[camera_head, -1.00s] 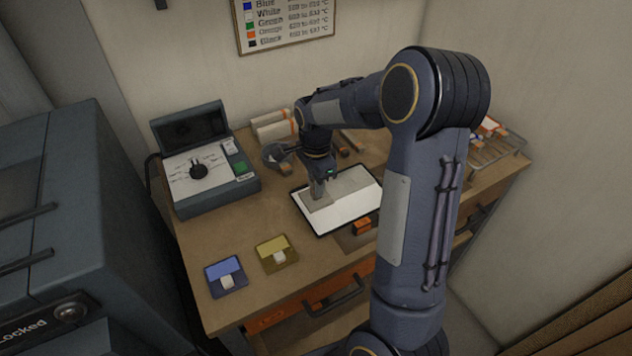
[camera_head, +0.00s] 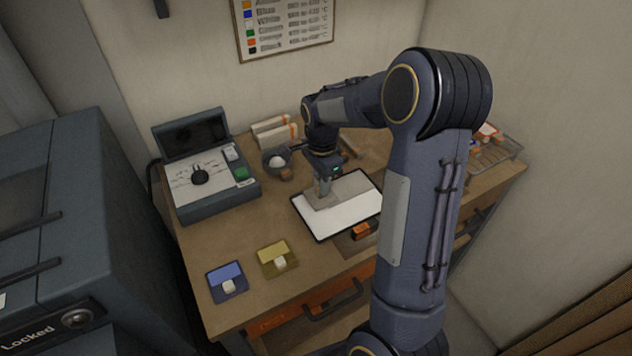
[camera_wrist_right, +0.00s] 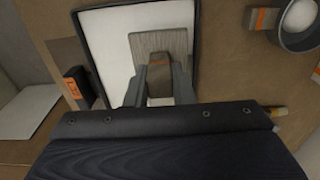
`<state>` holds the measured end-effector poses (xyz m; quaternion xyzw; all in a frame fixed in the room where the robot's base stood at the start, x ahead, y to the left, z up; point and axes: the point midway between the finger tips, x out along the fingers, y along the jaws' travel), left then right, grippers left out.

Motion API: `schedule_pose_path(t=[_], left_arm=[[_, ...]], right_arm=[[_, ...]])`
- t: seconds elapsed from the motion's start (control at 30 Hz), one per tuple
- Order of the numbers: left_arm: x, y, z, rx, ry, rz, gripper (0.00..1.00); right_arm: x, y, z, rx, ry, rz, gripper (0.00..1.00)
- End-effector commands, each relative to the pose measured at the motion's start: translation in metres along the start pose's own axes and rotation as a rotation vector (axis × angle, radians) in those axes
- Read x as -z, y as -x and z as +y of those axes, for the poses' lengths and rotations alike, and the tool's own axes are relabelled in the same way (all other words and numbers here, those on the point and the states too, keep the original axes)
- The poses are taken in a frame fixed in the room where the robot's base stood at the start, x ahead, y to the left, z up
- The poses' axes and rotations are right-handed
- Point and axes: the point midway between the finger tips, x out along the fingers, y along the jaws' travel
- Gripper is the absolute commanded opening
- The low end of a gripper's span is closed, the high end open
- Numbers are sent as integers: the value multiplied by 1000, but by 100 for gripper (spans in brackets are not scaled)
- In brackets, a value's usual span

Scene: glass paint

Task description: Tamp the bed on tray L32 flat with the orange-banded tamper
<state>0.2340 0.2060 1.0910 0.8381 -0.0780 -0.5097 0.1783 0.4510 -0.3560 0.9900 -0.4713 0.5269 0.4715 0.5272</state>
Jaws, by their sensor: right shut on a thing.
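The tray (camera_head: 318,236), dark-rimmed with a flat white bed (camera_head: 345,214), lies on the wooden bench; it also shows in the wrist view (camera_wrist_right: 112,50). My right gripper (camera_head: 324,186) is over the tray's left part, shut on the tamper's brownish grip (camera_wrist_right: 160,66). The tamper's grey wood-grained plate (camera_wrist_right: 176,41) is flat over the bed; I cannot tell if it presses on it. No orange band shows clearly on it. My left gripper is out of view.
A control box (camera_head: 215,185) stands at the back left of the bench. A bowl with a white ball (camera_head: 276,162) and orange-banded white blocks (camera_head: 272,130) are behind the tray. Blue (camera_head: 226,279) and yellow (camera_head: 277,257) cards lie at the front left. A rack (camera_head: 495,150) is at right.

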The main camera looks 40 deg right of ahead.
Motion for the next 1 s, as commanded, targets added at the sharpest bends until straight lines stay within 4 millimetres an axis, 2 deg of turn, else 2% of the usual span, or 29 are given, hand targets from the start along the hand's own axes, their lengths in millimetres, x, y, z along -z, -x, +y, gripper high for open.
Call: schedule_pose_path(t=[0.43, 0.83, 1.0], left_arm=[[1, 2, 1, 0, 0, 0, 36], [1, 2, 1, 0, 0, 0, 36], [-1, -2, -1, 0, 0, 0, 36]], right_arm=[[43, 0, 0, 0, -2, 0, 3], [46, 0, 0, 0, 1, 0, 3], [46, -7, 0, 0, 1, 1, 3]])
